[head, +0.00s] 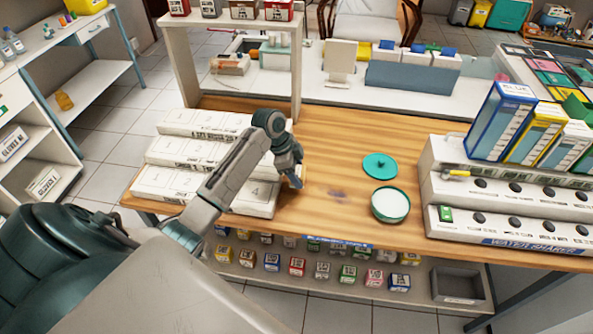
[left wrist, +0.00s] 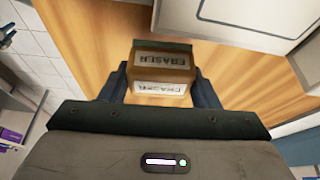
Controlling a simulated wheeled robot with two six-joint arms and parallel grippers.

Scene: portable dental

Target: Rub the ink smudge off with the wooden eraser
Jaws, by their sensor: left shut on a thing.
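The wooden eraser (left wrist: 162,68) is a brown block with ERASER labels, and it shows in the left wrist view between my two fingers. My left gripper (left wrist: 162,84) is shut on it. In the head view my left gripper (head: 296,181) hangs low over the wooden table, left of the ink smudge, and the eraser is mostly hidden there. I cannot tell whether the eraser touches the table. The ink smudge (head: 337,194) is a faint purple-grey patch on the table (head: 335,150), apart from the gripper. My right gripper is not in view.
White numbered boxes (head: 165,185) lie left of my gripper. A teal lid (head: 380,165) and a round teal-rimmed dish (head: 390,204) are right of the smudge. A white unit with black knobs (head: 510,205) stands at the right. The table's front edge is close to the smudge.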

